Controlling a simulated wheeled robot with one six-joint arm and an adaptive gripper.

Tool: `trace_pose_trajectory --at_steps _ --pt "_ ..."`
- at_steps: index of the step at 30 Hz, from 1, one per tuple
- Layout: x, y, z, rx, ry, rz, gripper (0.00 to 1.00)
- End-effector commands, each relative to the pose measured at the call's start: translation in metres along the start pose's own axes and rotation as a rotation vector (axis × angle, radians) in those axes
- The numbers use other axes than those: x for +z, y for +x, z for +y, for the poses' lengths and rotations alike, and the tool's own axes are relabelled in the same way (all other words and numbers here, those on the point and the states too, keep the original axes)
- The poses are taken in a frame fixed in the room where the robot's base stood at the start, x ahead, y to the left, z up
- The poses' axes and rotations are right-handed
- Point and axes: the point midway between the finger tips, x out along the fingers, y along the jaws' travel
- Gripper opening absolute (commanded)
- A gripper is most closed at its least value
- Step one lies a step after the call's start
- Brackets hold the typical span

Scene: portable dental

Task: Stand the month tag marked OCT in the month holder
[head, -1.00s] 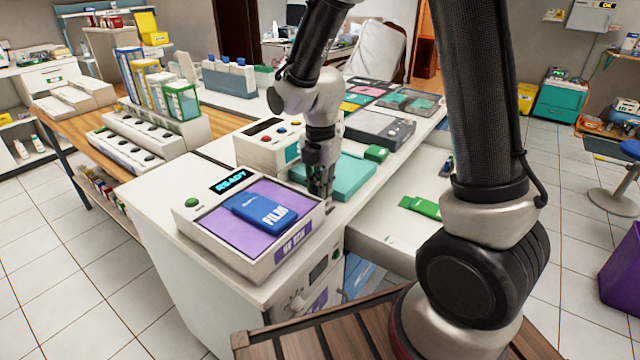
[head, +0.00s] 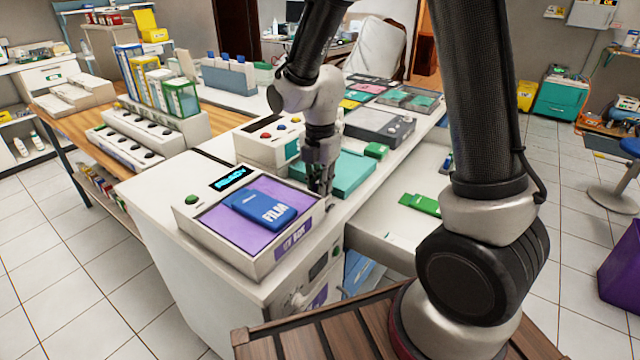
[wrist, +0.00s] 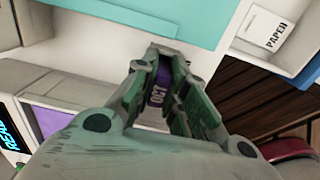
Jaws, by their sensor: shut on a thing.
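My gripper (head: 320,178) is over the white counter, between the purple film pad and the teal tray. In the wrist view my gripper (wrist: 168,100) is shut on a small purple tag (wrist: 158,90) with the white letters OCT. The fingers cover the tag's sides. In the head view the tag is too small and hidden to make out. I cannot make out the month holder with certainty in either view.
A blue FILM packet (head: 262,206) lies on the purple pad of the READY unit (head: 270,262). The teal tray (head: 350,176) and a button box (head: 262,150) stand close to my gripper. An open drawer (head: 400,240) juts out at right, and a white PAPER label (wrist: 272,28) shows there.

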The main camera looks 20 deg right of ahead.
Motion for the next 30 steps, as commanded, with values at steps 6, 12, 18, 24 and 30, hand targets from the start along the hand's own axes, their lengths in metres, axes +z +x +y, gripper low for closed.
trace_pose_trajectory --at_steps 6,12,18,24,30 --pt "0.0 0.001 0.0 0.0 0.0 0.0 0.0" --pt "0.0 0.001 0.0 0.0 0.0 0.0 0.28" --pt "0.0 0.001 0.0 0.0 0.0 0.0 0.39" --pt "0.0 -0.002 0.0 0.001 0.0 0.0 0.39" --pt "0.0 -0.03 0.001 0.005 0.0 -0.001 0.39"
